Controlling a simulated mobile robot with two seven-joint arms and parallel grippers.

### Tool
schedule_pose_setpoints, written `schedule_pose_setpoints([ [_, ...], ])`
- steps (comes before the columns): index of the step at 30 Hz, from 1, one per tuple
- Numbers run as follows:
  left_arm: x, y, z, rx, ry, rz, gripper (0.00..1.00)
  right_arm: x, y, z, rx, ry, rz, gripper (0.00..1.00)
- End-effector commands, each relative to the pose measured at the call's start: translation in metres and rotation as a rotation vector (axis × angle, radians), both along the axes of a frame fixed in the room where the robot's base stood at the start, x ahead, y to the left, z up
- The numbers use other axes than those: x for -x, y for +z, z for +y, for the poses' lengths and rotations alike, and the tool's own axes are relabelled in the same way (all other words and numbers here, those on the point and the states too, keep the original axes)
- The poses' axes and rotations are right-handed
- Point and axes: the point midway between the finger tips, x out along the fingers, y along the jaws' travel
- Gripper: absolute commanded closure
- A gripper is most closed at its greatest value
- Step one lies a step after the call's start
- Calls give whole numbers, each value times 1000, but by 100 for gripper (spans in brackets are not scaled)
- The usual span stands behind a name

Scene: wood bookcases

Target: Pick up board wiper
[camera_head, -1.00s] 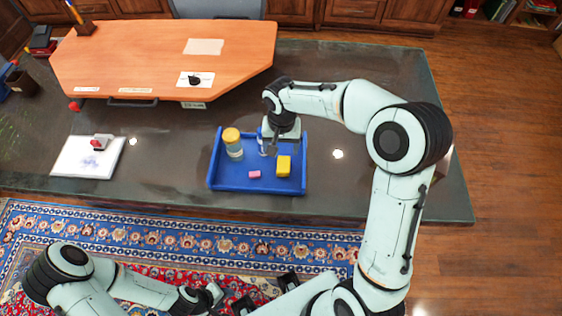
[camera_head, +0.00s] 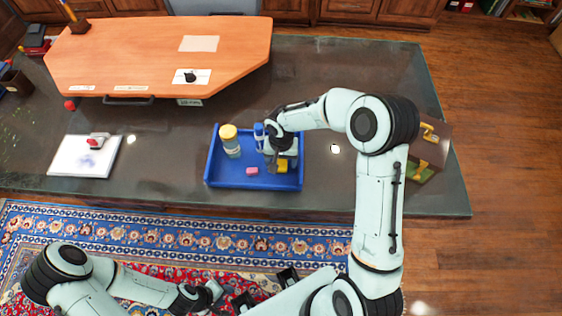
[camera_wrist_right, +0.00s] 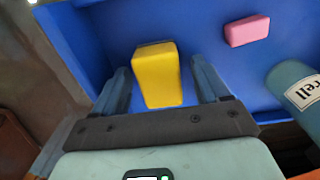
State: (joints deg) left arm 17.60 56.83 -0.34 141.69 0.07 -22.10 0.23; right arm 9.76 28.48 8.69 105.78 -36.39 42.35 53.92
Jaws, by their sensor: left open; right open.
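The yellow block with a dark grey layer along one side, which looks like the board wiper (camera_wrist_right: 156,75), is in the blue tray (camera_head: 212,182). In the head view the yellow block (camera_head: 283,165) is partly hidden by my right gripper (camera_head: 281,163). In the right wrist view my right gripper (camera_wrist_right: 158,72) is open, with one finger on each side of the block and a gap at both sides. My left gripper (camera_head: 218,294) is open and empty at the bottom, over the rug, away from the tray.
The tray also holds a pink eraser (camera_head: 252,171), a yellow-lidded jar (camera_head: 231,143) and a blue-capped bottle (camera_head: 259,135). The tray walls stand close around the right gripper. A white pad (camera_head: 84,157) lies at left, a brown case (camera_head: 428,150) at right.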

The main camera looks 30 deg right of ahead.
Motion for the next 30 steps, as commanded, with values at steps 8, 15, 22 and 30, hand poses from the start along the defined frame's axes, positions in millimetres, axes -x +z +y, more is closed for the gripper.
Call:
schedule_pose_setpoints([
  [8,0,0,0,0,0,0,57,0,0,0,0,0,0,81],
  [15,0,0,0,0,0,0,57,0,1,0,1,0,-1,81],
  [22,-1,1,0,0,0,-1,57,-1,15,0,1,-1,-3,81],
  [30,-3,5,0,0,0,-3,57,-2,77,0,1,-1,-10,81],
])
